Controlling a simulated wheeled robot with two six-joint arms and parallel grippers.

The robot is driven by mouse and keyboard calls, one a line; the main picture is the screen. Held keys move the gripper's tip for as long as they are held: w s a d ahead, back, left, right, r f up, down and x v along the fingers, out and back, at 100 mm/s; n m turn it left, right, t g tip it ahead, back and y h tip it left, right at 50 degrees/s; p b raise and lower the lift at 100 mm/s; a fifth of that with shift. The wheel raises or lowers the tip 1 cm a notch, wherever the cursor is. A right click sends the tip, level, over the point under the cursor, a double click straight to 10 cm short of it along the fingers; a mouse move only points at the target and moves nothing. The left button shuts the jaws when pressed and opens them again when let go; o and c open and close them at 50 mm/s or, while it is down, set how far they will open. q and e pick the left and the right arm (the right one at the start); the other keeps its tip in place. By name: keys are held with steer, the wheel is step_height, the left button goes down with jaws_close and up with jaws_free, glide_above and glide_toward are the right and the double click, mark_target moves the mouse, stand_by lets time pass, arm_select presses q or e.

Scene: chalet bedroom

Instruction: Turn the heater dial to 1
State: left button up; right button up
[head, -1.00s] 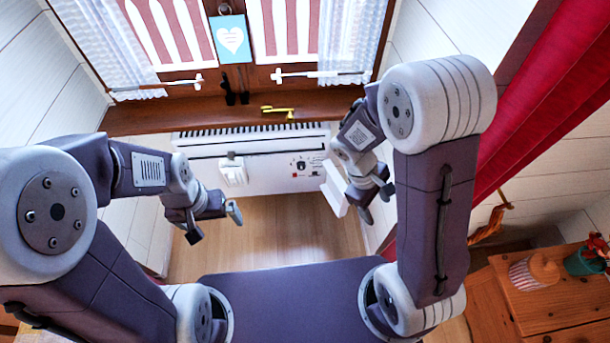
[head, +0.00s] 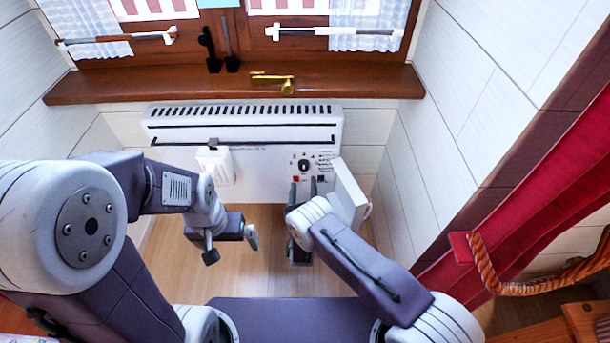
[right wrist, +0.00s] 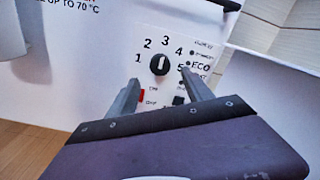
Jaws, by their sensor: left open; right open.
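The white heater (head: 262,178) stands against the wall under the window sill. Its black round dial (head: 304,165) is on the control panel at the right; it also shows in the right wrist view (right wrist: 159,64), with numbers 1 to 5 around it. The dial's white mark looks roughly upright, near 2 and 3; the exact setting is unclear. My right gripper (head: 303,186) is open, its fingers pointing at the panel. In the right wrist view its fingertips (right wrist: 160,84) lie either side of and below the dial, apparently not touching it. My left gripper (head: 232,247) is open and empty, lower left.
A white flap (head: 349,192) stands out at the panel's right, close to my right arm. A white box (head: 216,165) hangs on the heater's front at left. The wooden sill (head: 150,84) juts out above. A red switch is below the dial.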

mark_target(304, 169)
steer(key=w+b, duration=0.1)
steer(key=w, duration=0.2)
steer(key=w+b, duration=0.1)
steer(key=w, duration=0.2)
steer(key=shift+w+d+f+b, duration=0.15)
steer(key=shift+f+b, duration=0.05)
steer(key=shift+b, duration=0.2)
steer(key=shift+w+r, duration=0.1)
steer(key=shift+w, duration=0.15)
steer(key=shift+c, duration=0.3)
jaws_close()
